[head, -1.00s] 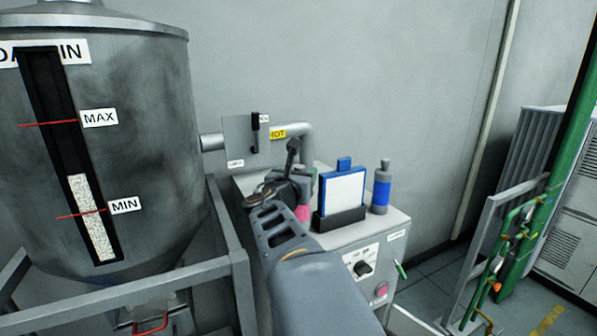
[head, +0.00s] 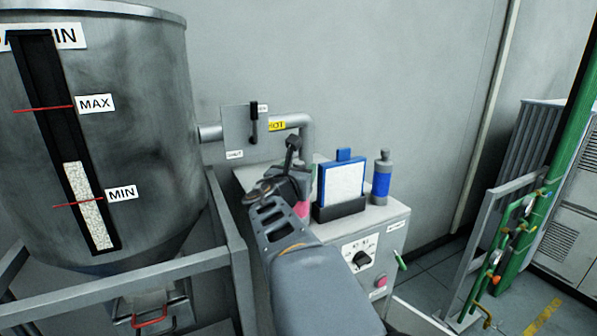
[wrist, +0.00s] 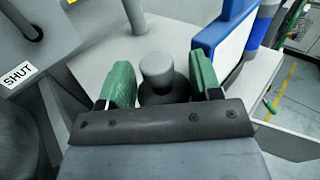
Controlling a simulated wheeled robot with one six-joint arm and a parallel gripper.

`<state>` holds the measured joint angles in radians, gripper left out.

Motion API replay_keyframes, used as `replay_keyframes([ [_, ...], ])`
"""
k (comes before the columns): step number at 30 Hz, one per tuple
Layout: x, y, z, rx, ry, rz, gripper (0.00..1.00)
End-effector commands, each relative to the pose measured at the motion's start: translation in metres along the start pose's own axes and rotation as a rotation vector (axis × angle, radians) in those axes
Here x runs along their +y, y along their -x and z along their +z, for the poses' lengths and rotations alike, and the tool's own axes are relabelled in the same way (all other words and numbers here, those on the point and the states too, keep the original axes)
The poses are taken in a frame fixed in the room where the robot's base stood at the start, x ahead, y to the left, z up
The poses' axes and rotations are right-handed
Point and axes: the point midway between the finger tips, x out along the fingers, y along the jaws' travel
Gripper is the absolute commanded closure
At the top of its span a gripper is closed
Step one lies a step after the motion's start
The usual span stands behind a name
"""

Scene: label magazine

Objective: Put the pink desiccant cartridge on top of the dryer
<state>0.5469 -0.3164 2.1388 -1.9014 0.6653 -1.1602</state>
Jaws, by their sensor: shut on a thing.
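The pink desiccant cartridge (head: 302,209) shows as a small pink patch below my gripper (head: 290,188) in the head view; my arm hides most of it. In the wrist view its grey neck and cap (wrist: 157,70) stand between the green fingers of my gripper (wrist: 158,85), which is shut on it. The dryer (head: 398,232) is the light grey box with a knob and a pink-red button on its front. The cartridge is over the left part of its top. I cannot tell whether its base touches the dryer.
A blue-framed white panel (head: 343,180) stands in a black holder (head: 340,211) on the dryer, close right of my gripper. A blue and grey cartridge (head: 381,183) stands right of it. A pipe labelled HOT (head: 290,122) runs behind. A large hopper (head: 150,90) and railing are left.

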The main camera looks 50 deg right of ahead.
Motion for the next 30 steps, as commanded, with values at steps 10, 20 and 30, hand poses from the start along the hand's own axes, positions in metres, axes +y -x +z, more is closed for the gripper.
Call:
replay_keyframes([
  [10, -0.0001, 0.0001, -0.0065, -0.002, -0.001, 0.0, 0.98],
  [20, -0.0001, 0.0001, -0.0087, -0.002, -0.001, 0.0, 0.28],
  [30, 0.0001, -0.0001, -0.0102, 0.001, 0.0, 0.0, 0.12],
])
